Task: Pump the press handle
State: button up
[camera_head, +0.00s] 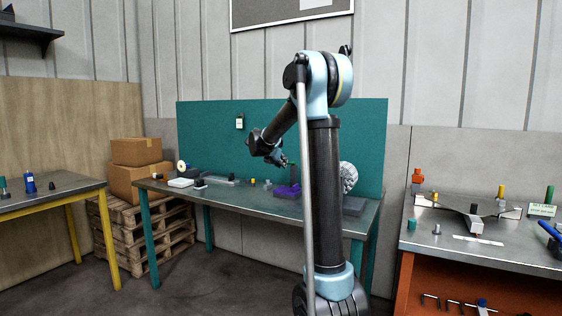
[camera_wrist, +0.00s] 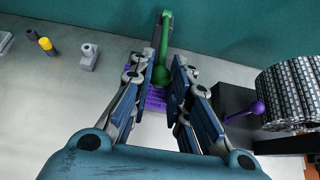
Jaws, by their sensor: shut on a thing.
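A green handle (camera_wrist: 164,60) with a rounded end stands above a purple ridged base (camera_wrist: 155,98) in the wrist view. My gripper (camera_wrist: 163,76) is shut on the green handle, with one finger on each side of it. In the head view my gripper (camera_head: 281,161) is over the middle bench, close to the purple base (camera_head: 287,190). The handle is too small to make out there. How the handle joins the base is partly hidden by the fingers.
A purple ball-ended lever (camera_wrist: 258,108) sits on a dark block (camera_wrist: 236,106) to the right, beside a patterned round roll (camera_wrist: 291,92). A grey piece (camera_wrist: 89,57) and a yellow-topped peg (camera_wrist: 46,46) stand left. The teal panel (camera_head: 215,130) closes off the back of the bench.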

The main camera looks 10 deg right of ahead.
jog(key=shift+s+a+f, duration=0.1)
jog(key=shift+a+f, duration=0.05)
jog(key=shift+f, duration=0.3)
jog(key=shift+s+a+f, duration=0.1)
jog(key=shift+f, duration=0.35)
notch_tip(320, 180, down, 3)
jog(key=shift+w+r, duration=0.1)
jog(key=shift+r, duration=0.05)
jog(key=shift+w+d+r, duration=0.15)
jog(key=shift+r, duration=2.55)
